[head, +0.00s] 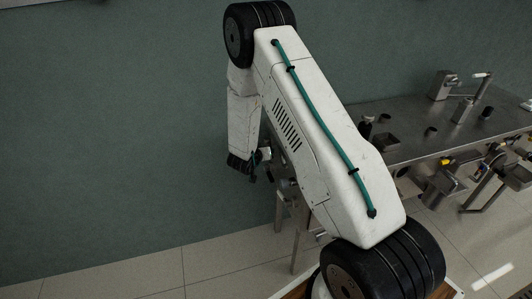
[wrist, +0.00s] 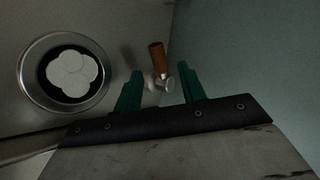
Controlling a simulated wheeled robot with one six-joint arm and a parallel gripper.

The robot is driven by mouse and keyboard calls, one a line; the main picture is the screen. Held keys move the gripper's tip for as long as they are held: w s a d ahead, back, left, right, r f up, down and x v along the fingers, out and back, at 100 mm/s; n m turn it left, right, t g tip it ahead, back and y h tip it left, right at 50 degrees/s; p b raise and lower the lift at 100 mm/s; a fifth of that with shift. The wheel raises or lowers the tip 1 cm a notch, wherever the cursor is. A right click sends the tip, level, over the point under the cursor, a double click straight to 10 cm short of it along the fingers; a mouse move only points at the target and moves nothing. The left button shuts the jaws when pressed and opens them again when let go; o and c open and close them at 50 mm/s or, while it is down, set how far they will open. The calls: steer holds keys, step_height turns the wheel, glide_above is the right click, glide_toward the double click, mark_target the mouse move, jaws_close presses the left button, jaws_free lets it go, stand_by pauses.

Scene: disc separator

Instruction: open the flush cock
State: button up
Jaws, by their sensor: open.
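A small cock with a brown handle (wrist: 157,56) and a metal body (wrist: 163,82) shows in the wrist view; I take it to be the flush cock. The handle stands roughly upright in the picture. My gripper (wrist: 160,70) is open, its two green fingers on either side of the cock in the picture. I see no contact, and the gap in depth is hard to judge. In the head view my gripper (head: 256,165) hangs low beside the left end of the metal table, small and dark. I cannot make out the cock there.
A green wall (head: 110,130) stands close behind. The metal table (head: 400,115) carries several fittings and blocks to the right. The floor at left is clear.

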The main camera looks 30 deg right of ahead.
steer(key=shift+v, duration=2.35)
steer(key=shift+w, duration=0.1)
